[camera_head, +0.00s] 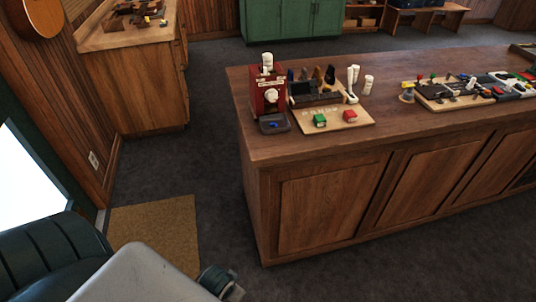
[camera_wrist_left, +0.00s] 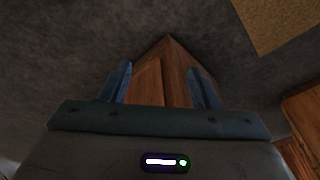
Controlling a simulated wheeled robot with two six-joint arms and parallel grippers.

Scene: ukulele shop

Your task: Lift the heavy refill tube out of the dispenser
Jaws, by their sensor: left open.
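A red dispenser (camera_head: 265,84) stands near the left end of the wooden counter. A white tube-like piece (camera_head: 267,62) sticks up from its top; I cannot tell if this is the refill tube. A white round knob (camera_head: 271,96) is on its front. My left gripper (camera_wrist_left: 158,68) is open and empty in the wrist view, with wood of a counter or cabinet seen beyond its fingers. In the head view my left arm is low at the left, well short of the dispenser and over the floor. My right gripper is out of view.
A dark small tray (camera_head: 274,124) sits before the dispenser. Beside it is a light board (camera_head: 338,124) with a green and a red block. A crowded board (camera_head: 440,103) lies farther right. The wooden counter (camera_head: 300,146) has bare front space. A tan mat (camera_head: 155,226) lies on the floor.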

